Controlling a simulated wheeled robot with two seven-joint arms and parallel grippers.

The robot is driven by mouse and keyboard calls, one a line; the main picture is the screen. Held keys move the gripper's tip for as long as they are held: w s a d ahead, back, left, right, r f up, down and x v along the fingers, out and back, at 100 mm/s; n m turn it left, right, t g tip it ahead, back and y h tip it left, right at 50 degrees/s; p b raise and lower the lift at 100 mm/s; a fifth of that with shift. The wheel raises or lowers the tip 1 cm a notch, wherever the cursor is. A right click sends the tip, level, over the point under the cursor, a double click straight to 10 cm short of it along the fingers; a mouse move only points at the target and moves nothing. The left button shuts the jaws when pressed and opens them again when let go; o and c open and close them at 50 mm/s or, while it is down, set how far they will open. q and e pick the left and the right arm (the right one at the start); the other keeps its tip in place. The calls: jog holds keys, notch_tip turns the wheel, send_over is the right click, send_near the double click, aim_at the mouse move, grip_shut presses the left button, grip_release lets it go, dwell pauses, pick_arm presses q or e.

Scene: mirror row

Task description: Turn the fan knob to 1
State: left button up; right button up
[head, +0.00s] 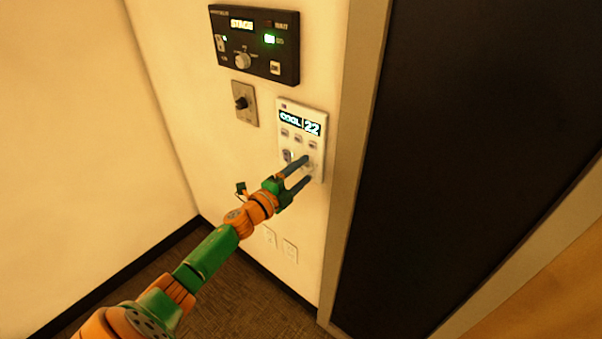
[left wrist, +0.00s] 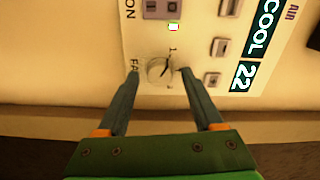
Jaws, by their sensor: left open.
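The white fan knob (left wrist: 158,73) sits on the white wall panel (head: 318,150), low on its face, by lettering that begins "FA". In the left wrist view a "1" is printed near the knob, and a dark mark by the knob's edge slants towards it. My left gripper (head: 308,170) is open at the panel's lower part. In the left wrist view its fingertips (left wrist: 155,68) stand on either side of the knob; I cannot tell whether they touch it. The fingers partly hide the knob in the head view. My right gripper is not in view.
The panel's display (head: 301,122) reads COOL 22, with small buttons below it. A black control box (head: 254,45) hangs above, and a grey plate with a dark knob (head: 244,103) is to the left. A door frame (head: 352,150) stands close on the right.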

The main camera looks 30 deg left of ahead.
pick_arm(q)
jog(key=s, duration=0.7)
jog(key=shift+a, duration=0.3)
